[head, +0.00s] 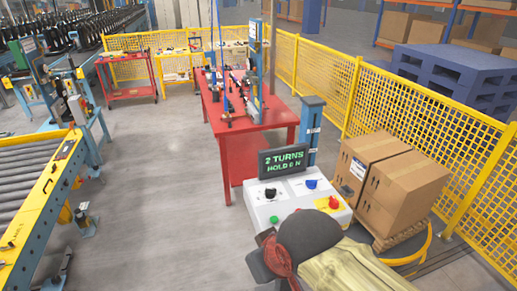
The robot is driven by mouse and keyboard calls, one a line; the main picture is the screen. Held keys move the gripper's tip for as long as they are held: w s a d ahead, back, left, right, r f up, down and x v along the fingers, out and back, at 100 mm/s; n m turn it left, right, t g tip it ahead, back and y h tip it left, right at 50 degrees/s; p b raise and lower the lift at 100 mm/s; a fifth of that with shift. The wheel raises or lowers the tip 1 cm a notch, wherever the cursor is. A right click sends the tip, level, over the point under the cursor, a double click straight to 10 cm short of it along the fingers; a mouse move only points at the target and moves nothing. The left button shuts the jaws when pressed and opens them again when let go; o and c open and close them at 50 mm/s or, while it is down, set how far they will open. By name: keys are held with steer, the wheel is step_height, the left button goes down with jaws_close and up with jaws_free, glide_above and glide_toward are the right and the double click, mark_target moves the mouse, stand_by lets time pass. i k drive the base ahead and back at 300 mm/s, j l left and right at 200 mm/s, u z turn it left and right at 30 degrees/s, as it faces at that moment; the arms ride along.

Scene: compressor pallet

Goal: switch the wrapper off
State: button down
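The wrapper's control box (258,212) is a white, sloped console right of centre. Its dark display (284,161) shows green text reading "2 TURNS" and a "HOLD" line whose value is hard to read. On its face are a black knob (270,193), a blue knob (311,184), a green button (274,218) and a red switch on a yellow plate (333,202). A dark rounded shape (310,236) with reddish-brown and khaki parts covers the console's lower front; I cannot tell what it is. No gripper fingers can be made out.
Cardboard boxes (402,192) stand on a pallet over a yellow ring (417,252) right of the console. Yellow mesh fencing (425,122) runs behind them. A red table (229,139) stands behind the console, a roller conveyor (27,178) at left. Grey floor (150,190) between is clear.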

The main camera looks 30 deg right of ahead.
mark_target(334, 202)
steer(key=z, duration=1.1)
